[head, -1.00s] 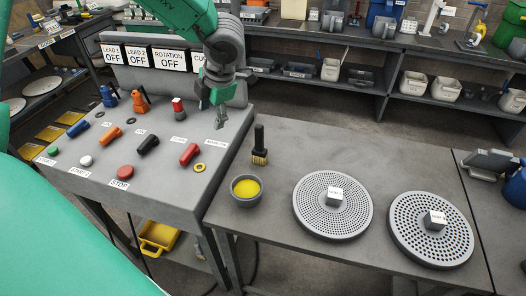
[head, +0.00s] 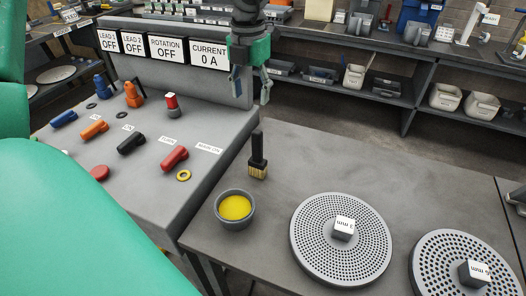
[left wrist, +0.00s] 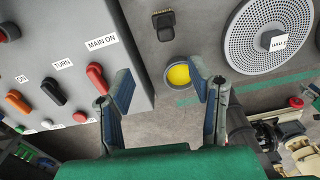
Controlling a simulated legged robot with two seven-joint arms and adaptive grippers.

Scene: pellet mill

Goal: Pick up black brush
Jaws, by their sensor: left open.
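The black brush (head: 257,148) stands upright on the grey table, black handle up and tan bristles down, behind the bowl of yellow contents (head: 222,220). In the left wrist view the brush (left wrist: 163,20) shows from above near the top edge, beyond the fingers. My left gripper (head: 251,88) is open and empty, above and behind the brush by the console's right end, apart from it. Its two spread fingers (left wrist: 160,78) also show in the left wrist view, with nothing between them. My right gripper is not in view.
A control console (head: 190,135) with coloured knobs and levers borders the table on the left. Two perforated discs, a near one (head: 310,255) and a right one (head: 430,265), each carry a small labelled block. The table behind the discs is clear.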

